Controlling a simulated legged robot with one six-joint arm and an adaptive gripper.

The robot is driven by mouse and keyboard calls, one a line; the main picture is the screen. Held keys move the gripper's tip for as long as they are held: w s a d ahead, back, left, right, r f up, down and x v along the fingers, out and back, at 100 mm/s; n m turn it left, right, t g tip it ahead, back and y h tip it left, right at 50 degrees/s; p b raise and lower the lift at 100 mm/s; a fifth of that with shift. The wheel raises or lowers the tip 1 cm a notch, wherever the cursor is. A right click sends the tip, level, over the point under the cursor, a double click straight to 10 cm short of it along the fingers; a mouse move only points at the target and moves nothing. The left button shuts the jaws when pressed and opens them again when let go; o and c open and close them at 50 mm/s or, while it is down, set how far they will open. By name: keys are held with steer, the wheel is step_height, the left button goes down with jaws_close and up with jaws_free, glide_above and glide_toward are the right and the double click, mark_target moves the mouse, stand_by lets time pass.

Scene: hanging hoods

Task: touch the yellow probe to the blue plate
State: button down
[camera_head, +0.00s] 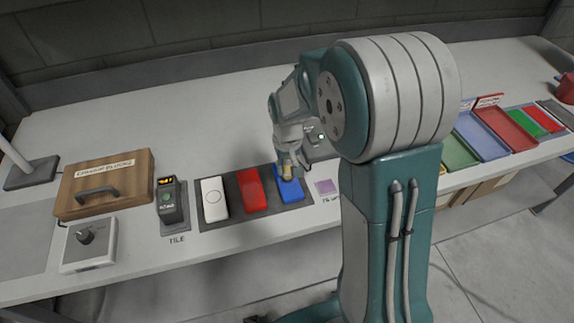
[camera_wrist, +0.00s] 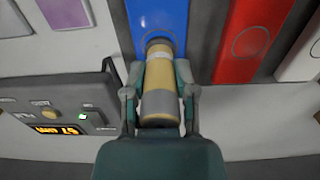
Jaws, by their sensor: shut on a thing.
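The blue plate (camera_head: 291,193) lies at the right end of a row on a dark mat, partly covered by the probe. It also shows at the top of the wrist view (camera_wrist: 157,14). My gripper (camera_head: 288,158) is above its far part. In the wrist view my gripper (camera_wrist: 160,72) is shut on the yellow probe (camera_wrist: 161,70), a tan-yellow cylinder with grey bands, with one finger on each side. The probe's end (camera_head: 287,173) overlaps the blue plate in both views. I cannot tell whether it touches the surface.
A red plate (camera_head: 252,190) and a white plate (camera_head: 214,198) share the dark mat (camera_head: 236,188). A small purple tile (camera_head: 326,187) lies right of it. A grey device with an orange display (camera_wrist: 62,115) stands close to my gripper. A wooden box (camera_head: 104,184) is at left.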

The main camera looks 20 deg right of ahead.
steer(key=shift+f, duration=0.4)
stand_by(1.1)
steer(key=shift+r, duration=0.15)
steer(key=shift+r, duration=3.45)
